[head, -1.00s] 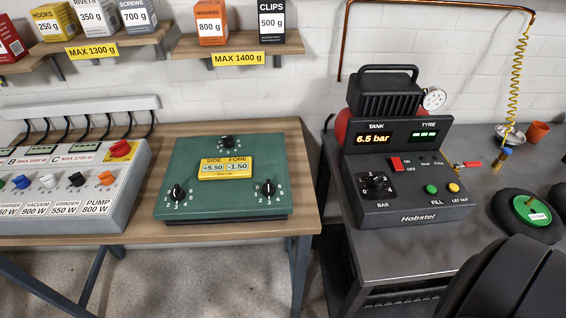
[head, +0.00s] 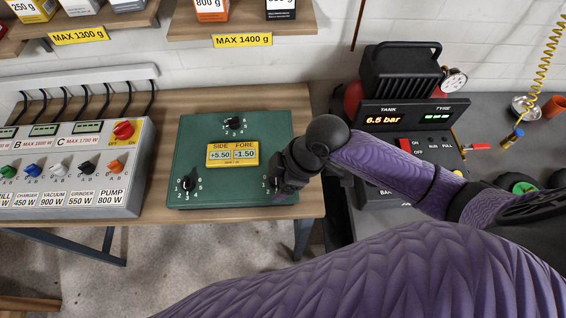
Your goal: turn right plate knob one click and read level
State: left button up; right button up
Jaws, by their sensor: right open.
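The green plate (head: 222,190) lies on the wooden bench. The yellow level display (head: 232,154) at its middle reads SIDE +5.50 and FORE -1.50. The left knob (head: 189,184) and the top knob (head: 234,123) are black with numbered dials. My right gripper (head: 277,186) is over the plate's right side, at the right knob. The gripper hides most of that knob and its dial, so I cannot tell whether it touches the knob. The right gripper is open. My left gripper is out of view.
A grey switch panel (head: 75,170) with coloured knobs stands left of the plate. A compressor unit (head: 405,117) reading 6.5 bar stands to the right, partly behind my right arm. Shelves with boxes (head: 240,32) hang above. Bare bench (head: 155,195) shows left of the plate.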

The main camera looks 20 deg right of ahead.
aim_at(276, 180)
jog(key=w+d+r+n+g, duration=0.1)
jog(key=w+d+r+n, duration=0.15)
jog(key=d, duration=0.25)
jog(key=x, duration=0.3)
jog(key=b+x, duration=0.1)
jog(key=x, duration=0.5)
jog(key=shift+w+a+b, duration=0.25)
jog(key=shift+w+b, duration=0.05)
jog(key=shift+b, duration=0.05)
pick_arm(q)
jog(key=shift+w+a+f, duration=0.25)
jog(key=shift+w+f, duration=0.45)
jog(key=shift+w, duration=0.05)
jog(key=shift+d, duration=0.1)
pick_arm(e)
jog(key=c, duration=0.5)
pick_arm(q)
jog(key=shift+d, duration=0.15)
pick_arm(e)
grip_shut()
